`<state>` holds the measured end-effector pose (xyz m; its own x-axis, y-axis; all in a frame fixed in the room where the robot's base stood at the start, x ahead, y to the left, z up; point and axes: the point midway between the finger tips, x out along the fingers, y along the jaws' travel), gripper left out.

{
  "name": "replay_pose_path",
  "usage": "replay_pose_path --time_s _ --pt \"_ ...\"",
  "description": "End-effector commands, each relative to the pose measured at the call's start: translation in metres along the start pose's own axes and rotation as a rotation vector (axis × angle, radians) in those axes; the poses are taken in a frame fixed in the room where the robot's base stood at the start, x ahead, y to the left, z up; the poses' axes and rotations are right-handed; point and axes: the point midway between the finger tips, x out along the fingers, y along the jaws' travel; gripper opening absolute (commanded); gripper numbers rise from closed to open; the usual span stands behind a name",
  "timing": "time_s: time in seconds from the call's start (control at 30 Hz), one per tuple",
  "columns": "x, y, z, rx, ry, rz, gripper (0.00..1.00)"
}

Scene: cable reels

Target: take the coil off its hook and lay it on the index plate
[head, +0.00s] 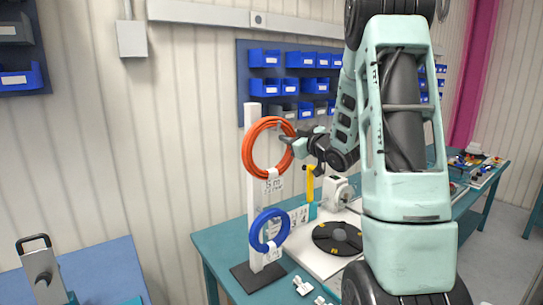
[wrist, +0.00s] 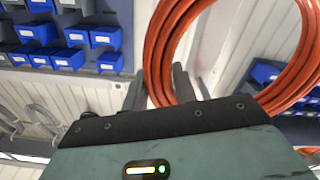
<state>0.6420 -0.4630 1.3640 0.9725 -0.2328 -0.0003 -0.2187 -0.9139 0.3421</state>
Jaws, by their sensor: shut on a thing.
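The orange coil (head: 248,155) is upright at the upper part of a white post (head: 253,200), with a white tag at its lower edge. My gripper (head: 288,138) is at the coil's upper right side. In the wrist view the orange coil (wrist: 158,50) passes between the two fingers of my gripper (wrist: 160,82), which are shut on it. The hook is hidden, so I cannot tell whether the coil still rests on it. A black round plate (head: 325,238) with yellow marks, which looks like the index plate, lies empty on a white board on the bench.
A blue coil (head: 257,232) with a white tag hangs lower on the same post. A yellow upright piece (head: 310,185) and a white device (head: 336,192) stand behind the black plate. Small white parts (head: 302,286) lie at the bench's front. Blue bins (head: 264,58) line the wall.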

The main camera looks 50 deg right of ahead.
Motion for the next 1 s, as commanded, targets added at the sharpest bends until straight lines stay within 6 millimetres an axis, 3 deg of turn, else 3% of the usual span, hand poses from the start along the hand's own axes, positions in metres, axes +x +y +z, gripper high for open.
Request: replay_pose_path --time_s 0.57,1.0 --pt "0.0 0.002 -0.002 0.0 0.003 0.003 0.0" --pt "0.0 0.006 -0.016 0.0 0.004 0.003 0.0"
